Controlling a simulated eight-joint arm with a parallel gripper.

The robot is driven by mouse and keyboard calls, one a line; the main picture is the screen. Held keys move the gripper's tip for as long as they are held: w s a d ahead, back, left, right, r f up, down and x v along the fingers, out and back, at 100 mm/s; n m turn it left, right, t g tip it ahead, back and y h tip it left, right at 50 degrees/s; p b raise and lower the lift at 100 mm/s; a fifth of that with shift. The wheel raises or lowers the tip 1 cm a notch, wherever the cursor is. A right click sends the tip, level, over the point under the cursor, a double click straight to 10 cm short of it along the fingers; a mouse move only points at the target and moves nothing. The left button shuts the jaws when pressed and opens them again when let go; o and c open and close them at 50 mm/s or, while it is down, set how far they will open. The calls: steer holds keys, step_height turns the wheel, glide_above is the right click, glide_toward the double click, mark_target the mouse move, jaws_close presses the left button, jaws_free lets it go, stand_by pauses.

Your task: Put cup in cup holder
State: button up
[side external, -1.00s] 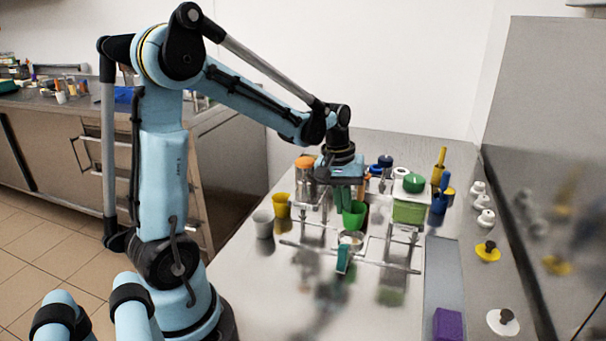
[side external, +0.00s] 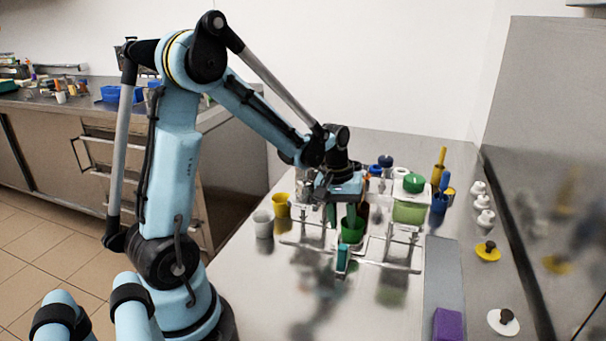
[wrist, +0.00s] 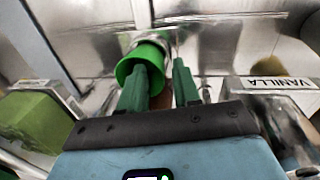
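The green cup (side external: 352,235) stands upright at the metal ring cup holder with the teal front tab (side external: 343,259), in the side view. The cup now covers the ring, so how deep it sits is hard to tell. My gripper (side external: 342,222) is right above the cup, its green fingers spread apart. In the wrist view, the left finger of my gripper (wrist: 163,72) reaches into the mouth of the green cup (wrist: 128,68). The right finger is outside the wall, with a gap to it.
Clear racks stand on both sides; the right one bears a green tub (side external: 409,211). White (side external: 263,224) and yellow (side external: 281,205) cups stand at left. A purple block (side external: 447,324) lies front right.

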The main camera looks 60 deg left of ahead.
steer(key=shift+r, duration=0.1)
step_height(320, 180, up, 12)
steer(key=s+a, duration=0.1)
steer(key=s+d+f+m+t, duration=0.1)
steer(key=s+d+m+t, duration=0.2)
steer(key=d+m, duration=0.2)
steer(key=s+d+f+m+t+y, duration=0.1)
steer(key=s+d+m+t, duration=0.2)
steer(key=d, duration=0.4)
steer(key=shift+s+d+f+m, duration=0.2)
steer(key=shift+d+f+m, duration=0.15)
steer(key=shift+m, duration=0.55)
